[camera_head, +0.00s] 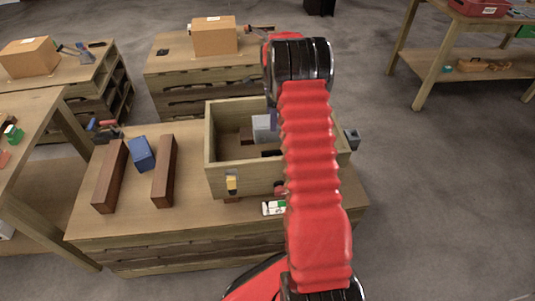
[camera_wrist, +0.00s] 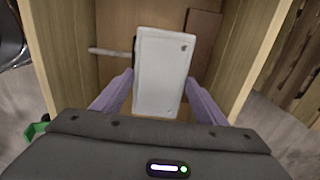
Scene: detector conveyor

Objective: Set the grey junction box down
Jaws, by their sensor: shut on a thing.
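The grey junction box (camera_head: 262,128) shows in the head view just left of my red arm, within the outline of the open wooden crate (camera_head: 211,150). In the wrist view the junction box (camera_wrist: 163,60) is a pale grey block between the two purple fingers of my gripper (camera_wrist: 160,80), which is shut on it. The crate's walls (camera_wrist: 60,50) stand on both sides. I cannot tell whether the box touches the crate floor.
A dark brown piece (camera_wrist: 204,42) and a thin grey rod (camera_wrist: 108,51) lie inside the crate. Left of it on the pallet table (camera_head: 140,222) are two brown bars (camera_head: 110,175) (camera_head: 163,170) with a blue block (camera_head: 141,153) between them. A white-and-green item (camera_head: 273,208) lies in front.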

